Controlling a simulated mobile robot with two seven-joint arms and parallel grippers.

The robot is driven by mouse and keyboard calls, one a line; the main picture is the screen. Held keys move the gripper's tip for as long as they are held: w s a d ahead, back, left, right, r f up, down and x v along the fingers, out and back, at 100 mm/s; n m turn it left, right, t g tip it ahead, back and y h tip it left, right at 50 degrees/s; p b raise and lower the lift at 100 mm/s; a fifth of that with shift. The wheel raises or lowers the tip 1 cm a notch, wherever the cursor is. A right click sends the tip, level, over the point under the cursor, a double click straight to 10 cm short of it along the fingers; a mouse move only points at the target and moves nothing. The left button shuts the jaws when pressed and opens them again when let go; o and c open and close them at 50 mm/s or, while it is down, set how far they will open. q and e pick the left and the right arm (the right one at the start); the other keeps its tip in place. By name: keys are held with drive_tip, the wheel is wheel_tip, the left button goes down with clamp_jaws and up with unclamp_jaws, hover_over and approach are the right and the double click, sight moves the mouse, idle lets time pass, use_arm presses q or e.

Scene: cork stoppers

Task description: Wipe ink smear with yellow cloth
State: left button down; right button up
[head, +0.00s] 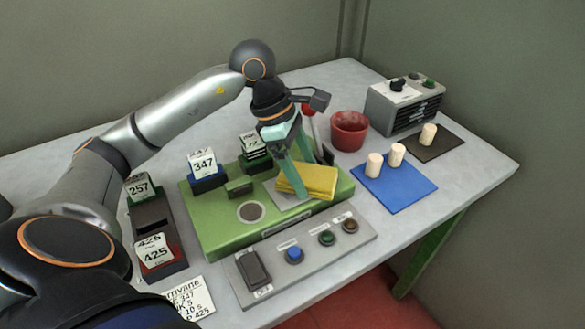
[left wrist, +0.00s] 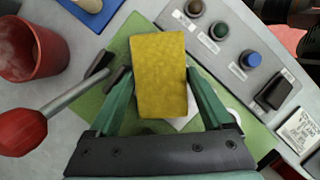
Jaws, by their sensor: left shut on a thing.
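The yellow cloth (head: 312,181) is a thick folded pad over the right part of the green machine base (head: 220,240). My left gripper (head: 292,182) reaches down from above and is shut on the cloth. In the left wrist view the cloth (left wrist: 160,75) lies between the two green fingers of the gripper (left wrist: 155,90). A pale plate (head: 283,203) shows partly under the cloth. I cannot tell whether the cloth touches it. No ink smear can be made out; the cloth and fingers hide part of the plate. My right gripper does not show.
A control panel (head: 270,262) with buttons lies in front. A lever with a red knob (left wrist: 22,132) stands close to the gripper. A red pot (head: 349,131), a blue mat (head: 397,193) with corks, a dark mat (head: 440,148) and a grey box (head: 405,104) are right. Number cards stand left.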

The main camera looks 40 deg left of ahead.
use_arm(q)
drive_tip(key=shift+w+d+r, duration=0.1)
drive_tip(key=shift+w+r, duration=0.05)
drive_tip(key=shift+w, duration=0.35)
drive_tip(key=shift+r, duration=0.1)
drive_tip(key=shift+r+p, duration=2.35)
drive_tip(key=shift+r, duration=0.6)
wheel_tip(320, 180, up, 3)
drive_tip(key=shift+p, duration=1.1)
